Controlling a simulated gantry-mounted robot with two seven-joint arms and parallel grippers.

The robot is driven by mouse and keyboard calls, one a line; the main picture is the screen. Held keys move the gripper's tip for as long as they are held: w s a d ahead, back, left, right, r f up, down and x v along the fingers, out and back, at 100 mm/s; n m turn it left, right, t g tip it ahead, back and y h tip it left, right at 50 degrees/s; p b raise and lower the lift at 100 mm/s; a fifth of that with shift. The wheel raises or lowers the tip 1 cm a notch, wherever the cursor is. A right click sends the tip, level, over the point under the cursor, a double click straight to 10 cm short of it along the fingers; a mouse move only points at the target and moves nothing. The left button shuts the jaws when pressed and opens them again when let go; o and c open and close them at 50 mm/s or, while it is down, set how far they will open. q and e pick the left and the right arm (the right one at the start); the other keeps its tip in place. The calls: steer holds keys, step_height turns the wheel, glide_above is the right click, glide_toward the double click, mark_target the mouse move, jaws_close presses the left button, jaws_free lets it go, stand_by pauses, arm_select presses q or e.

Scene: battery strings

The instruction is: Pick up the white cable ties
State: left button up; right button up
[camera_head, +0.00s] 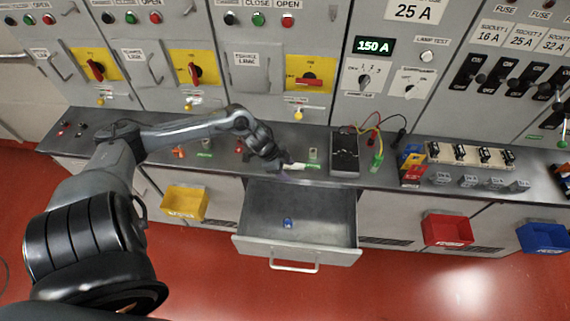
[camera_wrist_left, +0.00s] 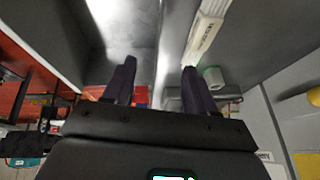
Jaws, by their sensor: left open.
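A long white bundle (camera_wrist_left: 205,38) with a printed label, which looks like the cable ties, lies on the grey counter in the left wrist view, beyond the right-hand finger. In the head view the white strip (camera_head: 298,166) shows at the counter's front edge, beside my left gripper (camera_head: 284,167). My left gripper (camera_wrist_left: 158,85) is open, with its two dark fingers apart and nothing seen between them. The bundle lies to the side of the gap, close to one fingertip; I cannot tell whether they touch. My right gripper is in neither view.
An open grey drawer (camera_head: 262,240) juts out below the gripper, with a small blue item (camera_head: 288,223) inside. A dark meter (camera_head: 344,155) with leads stands right of the bundle. A small green item (camera_wrist_left: 213,77) lies near the finger. Yellow (camera_head: 184,203) and red (camera_head: 447,230) bins hang in front.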

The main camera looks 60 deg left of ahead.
arm_select(q)
steer(key=a+r+n+g, duration=0.1)
steer(key=a+r, duration=0.5)
steer(key=a, duration=0.2)
steer(key=shift+h, duration=0.3)
steer(key=shift+s+b+x, duration=0.25)
steer(key=shift+x, duration=0.95)
steer(key=shift+s+b+x, duration=0.2)
steer(key=shift+x, duration=1)
steer(key=shift+s+x, duration=0.2)
steer(key=shift+x, duration=1.2)
steer(key=shift+s+x, duration=0.25)
steer(key=shift+x, duration=1.1)
steer(key=shift+f, duration=0.15)
jaws_close()
